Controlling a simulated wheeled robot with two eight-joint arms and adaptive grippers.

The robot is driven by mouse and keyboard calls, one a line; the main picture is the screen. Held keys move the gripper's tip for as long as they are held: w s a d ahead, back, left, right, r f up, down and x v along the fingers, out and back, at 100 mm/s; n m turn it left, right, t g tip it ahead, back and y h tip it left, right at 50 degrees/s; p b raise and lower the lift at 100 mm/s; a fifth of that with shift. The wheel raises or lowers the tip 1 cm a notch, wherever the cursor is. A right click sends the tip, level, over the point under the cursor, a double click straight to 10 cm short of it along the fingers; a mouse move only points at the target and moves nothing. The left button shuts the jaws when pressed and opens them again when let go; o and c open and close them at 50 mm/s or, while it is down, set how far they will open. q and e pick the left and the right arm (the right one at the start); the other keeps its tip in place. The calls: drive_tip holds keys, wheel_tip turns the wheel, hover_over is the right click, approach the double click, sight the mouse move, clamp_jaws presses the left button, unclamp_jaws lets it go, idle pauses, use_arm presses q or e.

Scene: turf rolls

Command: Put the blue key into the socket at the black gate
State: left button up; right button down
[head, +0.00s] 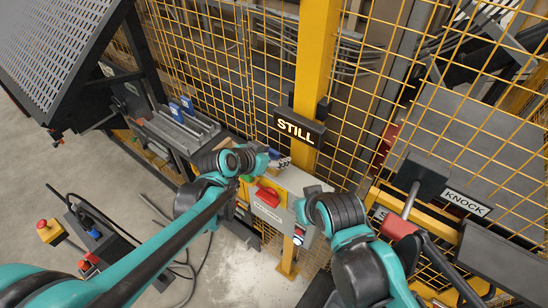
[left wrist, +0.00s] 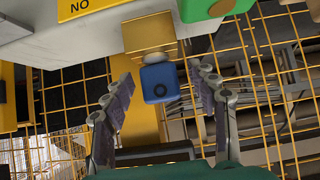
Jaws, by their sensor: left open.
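The blue key (left wrist: 159,84) shows in the left wrist view as a small block with a dark ring on its face. It sits against a gold block (left wrist: 150,36) on a pale housing. My left gripper (left wrist: 161,76) is open. Its two fingers stand on either side of the key, with gaps visible on both sides. In the head view my left gripper (head: 282,162) is at the grey panel (head: 293,182) below the STILL sign, near a small blue patch. My right arm reaches to the panel's right side, but its gripper does not show clearly. I cannot make out which socket is the black gate's.
A red handle (head: 267,196) stands on the panel close to my left arm. A yellow post (head: 317,60) and mesh fence rise behind. A rack with blue tags (head: 176,112) is at left. The KNOCK sign (head: 467,203) and dark bars stand at right.

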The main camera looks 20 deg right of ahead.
use_arm(q)
drive_tip(key=shift+d, duration=0.1)
drive_tip(key=c, duration=1.3)
